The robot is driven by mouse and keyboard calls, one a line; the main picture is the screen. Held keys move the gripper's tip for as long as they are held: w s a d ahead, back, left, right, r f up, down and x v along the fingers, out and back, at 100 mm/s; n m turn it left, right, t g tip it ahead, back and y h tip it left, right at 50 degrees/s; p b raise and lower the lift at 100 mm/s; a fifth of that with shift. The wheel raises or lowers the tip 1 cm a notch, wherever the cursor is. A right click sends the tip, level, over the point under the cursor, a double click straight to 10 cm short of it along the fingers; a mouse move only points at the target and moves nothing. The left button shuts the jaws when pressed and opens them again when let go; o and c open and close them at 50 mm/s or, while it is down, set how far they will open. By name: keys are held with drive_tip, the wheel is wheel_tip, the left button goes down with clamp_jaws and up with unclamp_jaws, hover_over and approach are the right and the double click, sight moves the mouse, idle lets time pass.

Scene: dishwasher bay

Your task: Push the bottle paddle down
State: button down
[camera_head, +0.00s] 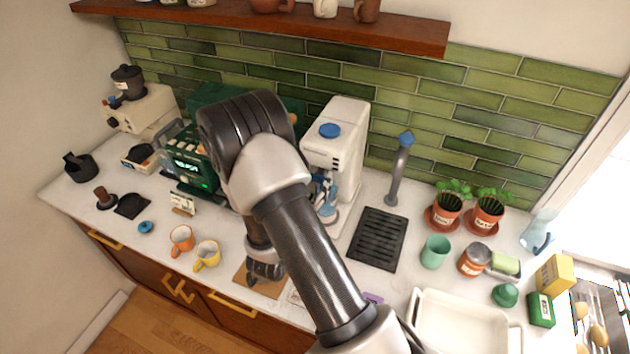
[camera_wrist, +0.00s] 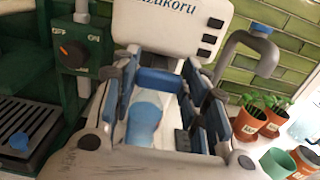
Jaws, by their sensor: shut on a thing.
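The white drink machine (camera_head: 337,140) stands against the green tiles in the head view, with a blue button on top. Its white front (camera_wrist: 172,25) fills the top of the wrist view. A blue and white bottle (camera_wrist: 144,118) stands at its front, seen between my fingers. A blue bar that looks like the bottle paddle (camera_wrist: 158,81) lies between my fingertips, above the bottle. My gripper (camera_wrist: 160,74) reaches toward the machine, its blue-padded fingers on either side of the bar and seemingly shut on it. In the head view my arm hides much of the gripper.
A green coffee machine (camera_head: 188,163) stands left of the white machine. A grey tap (camera_head: 399,170) and black drain grate (camera_head: 378,240) are to its right. Orange (camera_head: 181,239) and yellow (camera_head: 207,254) mugs stand near the front edge. Potted plants (camera_head: 447,210) stand further right.

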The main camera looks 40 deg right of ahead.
wheel_tip(320, 180, down, 4)
drive_tip(key=b, duration=0.3)
drive_tip(key=shift+s+f+b, duration=0.1)
drive_tip(key=shift+f+b, duration=0.15)
drive_tip(key=shift+b, duration=0.1)
drive_tip(key=c, duration=0.9)
unclamp_jaws()
drive_tip(key=v, duration=1.2)
